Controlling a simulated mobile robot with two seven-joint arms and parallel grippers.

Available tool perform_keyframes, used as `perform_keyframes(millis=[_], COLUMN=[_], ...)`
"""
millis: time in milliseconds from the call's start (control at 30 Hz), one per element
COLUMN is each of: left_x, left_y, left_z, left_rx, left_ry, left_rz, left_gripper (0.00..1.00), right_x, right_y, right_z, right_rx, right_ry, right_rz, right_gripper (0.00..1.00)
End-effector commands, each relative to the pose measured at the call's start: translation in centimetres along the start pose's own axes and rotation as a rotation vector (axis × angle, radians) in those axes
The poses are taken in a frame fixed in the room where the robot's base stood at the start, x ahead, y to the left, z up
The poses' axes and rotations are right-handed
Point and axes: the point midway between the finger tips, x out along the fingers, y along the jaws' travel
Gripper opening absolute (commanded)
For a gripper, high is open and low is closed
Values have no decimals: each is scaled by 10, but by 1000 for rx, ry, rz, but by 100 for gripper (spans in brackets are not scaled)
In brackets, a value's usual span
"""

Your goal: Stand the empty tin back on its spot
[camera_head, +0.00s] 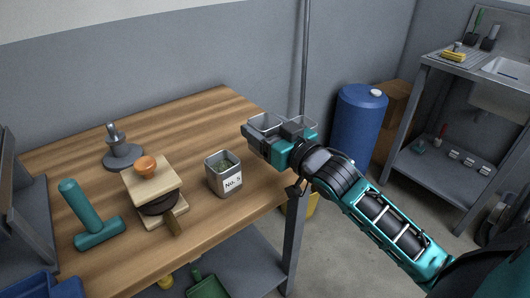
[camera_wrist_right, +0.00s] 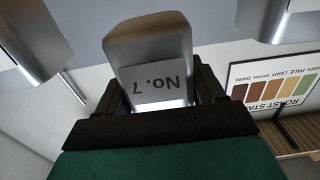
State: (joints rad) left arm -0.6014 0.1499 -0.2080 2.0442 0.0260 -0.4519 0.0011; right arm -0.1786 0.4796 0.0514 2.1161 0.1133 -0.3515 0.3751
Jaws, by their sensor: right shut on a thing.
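My right gripper (camera_head: 268,136) is shut on a grey metal tin (camera_head: 265,122), held up over the right end of the wooden table, clear of its top. In the right wrist view the tin (camera_wrist_right: 155,60) sits between the two dark fingers (camera_wrist_right: 158,100), and its label reads "No. 7" upside down. The inside of this tin is hard to make out. A second square tin (camera_head: 224,176), labelled "No. 5", stands upright on the table with greenish contents, left of and below the gripper in the picture. My left gripper is not in view.
The wooden table (camera_head: 195,115) also holds a grey stand (camera_head: 122,155), a wooden block with an orange knob (camera_head: 147,165) and a teal T-shaped piece (camera_head: 90,215). A blue barrel (camera_head: 355,125) stands beyond the table. A roast-stage chart (camera_wrist_right: 275,90) shows in the wrist view.

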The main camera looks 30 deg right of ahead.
Motion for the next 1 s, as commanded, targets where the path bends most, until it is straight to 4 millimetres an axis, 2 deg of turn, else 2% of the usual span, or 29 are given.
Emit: perform_keyframes(millis=[167, 400, 800, 833, 1000], left_x=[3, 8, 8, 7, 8], left_y=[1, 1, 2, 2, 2], left_z=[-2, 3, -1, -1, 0], left_rx=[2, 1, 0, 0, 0], left_ry=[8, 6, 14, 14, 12], left_rz=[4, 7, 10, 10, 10], left_gripper=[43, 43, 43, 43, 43], right_x=[0, 0, 0, 0, 0], right_y=[0, 0, 0, 0, 0], right_z=[12, 48, 53, 53, 52], right_rx=[-1, 1, -1, -1, -1], right_ry=[1, -2, 1, 0, 0], right_rz=[0, 1, 0, 0, 0], right_gripper=[32, 32, 32, 70, 86])
